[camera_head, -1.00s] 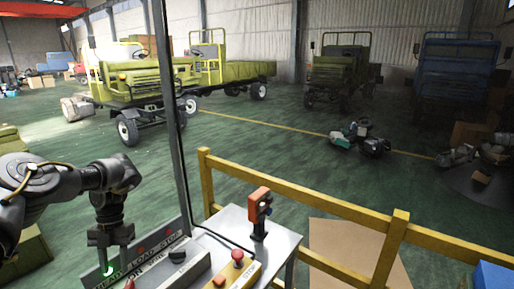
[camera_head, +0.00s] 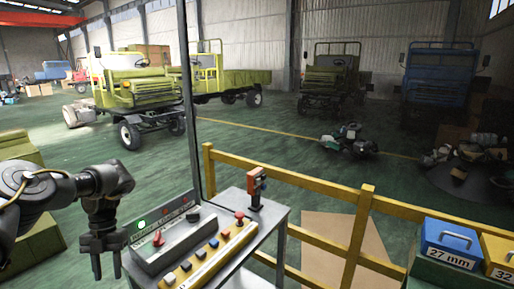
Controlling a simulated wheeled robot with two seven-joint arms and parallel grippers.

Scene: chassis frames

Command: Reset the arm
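My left gripper (camera_head: 106,262) hangs in the lower left of the head view with its fingers pointing down. A gap shows between the two fingers and nothing is held there. It is just left of the grey control box (camera_head: 172,240), apparently apart from it. The box carries a lit green lamp (camera_head: 141,224), a red switch (camera_head: 158,238) and a black knob (camera_head: 193,214). A yellow button strip (camera_head: 205,260) with several buttons, one red, lies beside it. My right gripper is out of view.
The metal table (camera_head: 270,219) also holds an orange device (camera_head: 257,184) on a stand. A dark post (camera_head: 188,110) rises behind it. A yellow railing (camera_head: 310,191) runs to the right. A blue case (camera_head: 451,243) and a yellow case (camera_head: 498,258) stand lower right. Trucks are far behind.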

